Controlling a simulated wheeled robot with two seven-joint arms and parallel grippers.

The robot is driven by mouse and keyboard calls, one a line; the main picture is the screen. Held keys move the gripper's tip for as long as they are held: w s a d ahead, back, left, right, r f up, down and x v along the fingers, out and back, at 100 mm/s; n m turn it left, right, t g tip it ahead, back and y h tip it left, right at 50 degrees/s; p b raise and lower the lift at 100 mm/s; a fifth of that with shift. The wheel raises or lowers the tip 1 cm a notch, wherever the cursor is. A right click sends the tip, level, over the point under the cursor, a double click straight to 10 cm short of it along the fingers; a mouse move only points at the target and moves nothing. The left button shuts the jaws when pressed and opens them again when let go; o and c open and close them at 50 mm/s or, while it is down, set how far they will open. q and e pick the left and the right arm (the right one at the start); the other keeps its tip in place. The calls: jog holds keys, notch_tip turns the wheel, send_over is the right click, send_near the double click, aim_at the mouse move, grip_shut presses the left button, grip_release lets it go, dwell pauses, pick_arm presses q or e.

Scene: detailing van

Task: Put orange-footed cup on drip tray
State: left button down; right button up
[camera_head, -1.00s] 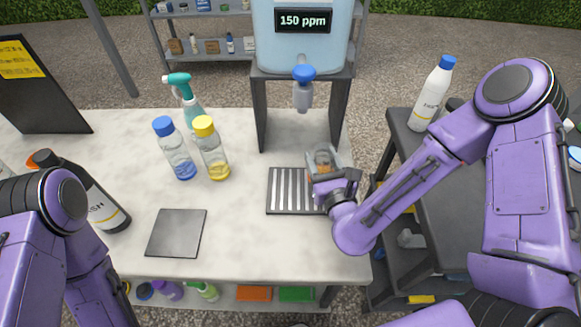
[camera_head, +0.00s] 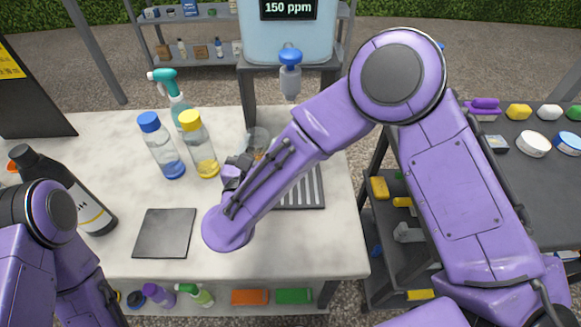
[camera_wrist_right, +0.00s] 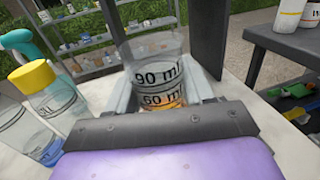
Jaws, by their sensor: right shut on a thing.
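The orange-footed cup (camera_wrist_right: 155,72) is clear, with 90 ml and 60 ml marks and an orange bottom. My right gripper (camera_wrist_right: 160,98) is shut on it, with a finger on each side. In the head view the cup (camera_head: 259,140) shows partly behind my right gripper (camera_head: 247,158), beside the yellow-capped bottle. Its height above the table is hard to tell. The drip tray (camera_head: 313,188), dark with pale slats, lies to the right of the cup, partly hidden by my right arm. My left arm shows at the left edge, but its gripper is out of sight.
A yellow-capped bottle (camera_head: 203,155) and a blue-capped bottle (camera_head: 166,158) stand close left of the cup. A teal spray bottle (camera_head: 172,90) is behind them. The dispenser tap (camera_head: 290,75) hangs behind the tray. A dark square pad (camera_head: 165,233) lies at front left.

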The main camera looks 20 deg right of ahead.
jog(key=d+f, duration=0.2)
jog(key=f, duration=0.1)
jog(key=d+f+p, duration=0.1)
jog(key=d+f, duration=0.2)
jog(key=w+d+f, duration=0.1)
jog(key=d+f, duration=0.1)
jog(key=f, duration=0.1)
jog(key=shift+d+f, duration=0.25)
jog(key=shift+d, duration=0.1)
jog(key=shift+f, duration=0.35)
jog(key=shift+f, duration=0.2)
jog(key=o, duration=1.1)
jog(key=shift+o, duration=0.2)
jog(key=shift+r, duration=0.2)
